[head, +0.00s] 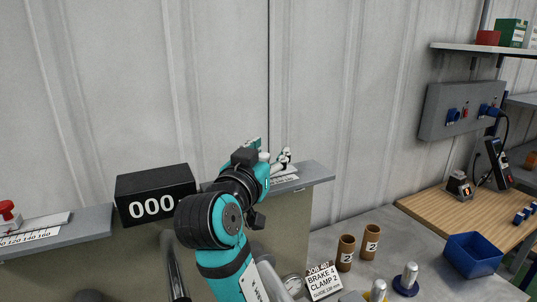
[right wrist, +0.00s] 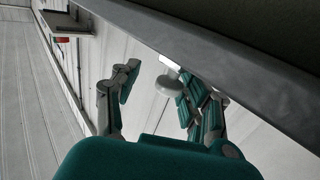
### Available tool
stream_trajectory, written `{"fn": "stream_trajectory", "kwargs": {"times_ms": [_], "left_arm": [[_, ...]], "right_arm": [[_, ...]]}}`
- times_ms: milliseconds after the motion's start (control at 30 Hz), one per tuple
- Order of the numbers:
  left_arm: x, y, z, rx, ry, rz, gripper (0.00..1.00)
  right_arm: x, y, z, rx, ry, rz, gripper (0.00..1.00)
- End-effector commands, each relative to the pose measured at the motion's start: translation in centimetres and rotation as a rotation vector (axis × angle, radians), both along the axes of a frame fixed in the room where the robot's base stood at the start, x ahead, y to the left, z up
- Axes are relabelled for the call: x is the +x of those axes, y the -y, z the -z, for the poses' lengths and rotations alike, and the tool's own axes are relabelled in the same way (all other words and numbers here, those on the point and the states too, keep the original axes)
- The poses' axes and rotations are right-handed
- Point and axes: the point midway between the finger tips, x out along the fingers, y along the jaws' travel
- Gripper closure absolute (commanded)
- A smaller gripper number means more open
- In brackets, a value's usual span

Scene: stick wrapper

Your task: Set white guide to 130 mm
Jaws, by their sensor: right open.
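The white guide's round knob (right wrist: 163,87) shows in the right wrist view between the spread fingers of my right gripper (right wrist: 155,88), with a gap on the left finger's side. The right finger is close to the knob; I cannot tell whether it touches. In the head view my open right gripper (head: 268,156) is over the right-hand ledge (head: 318,172) of the machine, and the white knob (head: 264,157) shows small beside its fingers. A scale strip (head: 284,179) there is mostly hidden by my arm, so the guide's reading cannot be read. My left gripper is not in view.
A black display (head: 155,194) reads 000. A red knob (head: 8,211) stands by another scale (head: 30,236) at left. A job card (head: 322,282), two brown tubes (head: 346,252) and silver-and-blue posts (head: 406,280) are on the grey table. A blue bin (head: 475,256) is at right.

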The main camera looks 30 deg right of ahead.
Motion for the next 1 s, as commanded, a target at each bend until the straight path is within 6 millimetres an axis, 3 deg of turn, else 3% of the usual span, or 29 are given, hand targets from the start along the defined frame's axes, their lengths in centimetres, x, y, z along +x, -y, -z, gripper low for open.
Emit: {"fn": "stream_trajectory", "kwargs": {"times_ms": [167, 600, 1000], "left_arm": [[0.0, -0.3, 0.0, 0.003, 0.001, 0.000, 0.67], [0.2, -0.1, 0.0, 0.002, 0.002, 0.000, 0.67], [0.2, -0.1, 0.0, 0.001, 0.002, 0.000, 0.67]], "right_arm": [[0.0, 0.0, -1.1, 0.001, 0.004, -0.001, 0.55], [-0.1, 0.0, -8.8, 0.002, 0.002, 0.001, 0.55], [-0.1, 0.0, -10.0, -0.001, -0.001, 0.001, 0.55]]}}
